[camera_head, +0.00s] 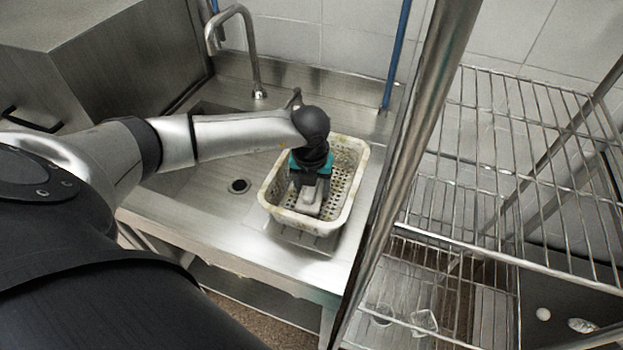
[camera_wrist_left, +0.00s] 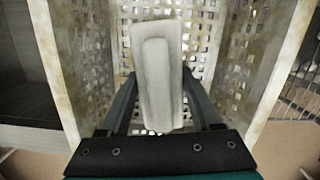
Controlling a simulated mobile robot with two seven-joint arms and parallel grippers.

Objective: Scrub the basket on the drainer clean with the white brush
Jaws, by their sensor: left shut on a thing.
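The perforated basket (camera_head: 343,212) is off-white with brownish stains along its rim and stands on the drainer (camera_head: 297,236) at the right of the sink. Its stained walls also show in the left wrist view (camera_wrist_left: 268,60). My left gripper (camera_head: 311,192) points down inside the basket and is shut on the white brush (camera_wrist_left: 158,78). The brush's pale back also shows in the head view (camera_head: 308,203). Its bristles are hidden beneath it, so I cannot tell whether they touch the basket floor. My right gripper is not in view.
A steel faucet (camera_head: 248,45) rises behind the sink, with a drain hole (camera_head: 239,186) left of the basket. A steel post (camera_head: 405,160) and a wire shelf rack (camera_head: 520,170) stand close on the right. Glasses (camera_head: 424,321) sit on the lower shelf.

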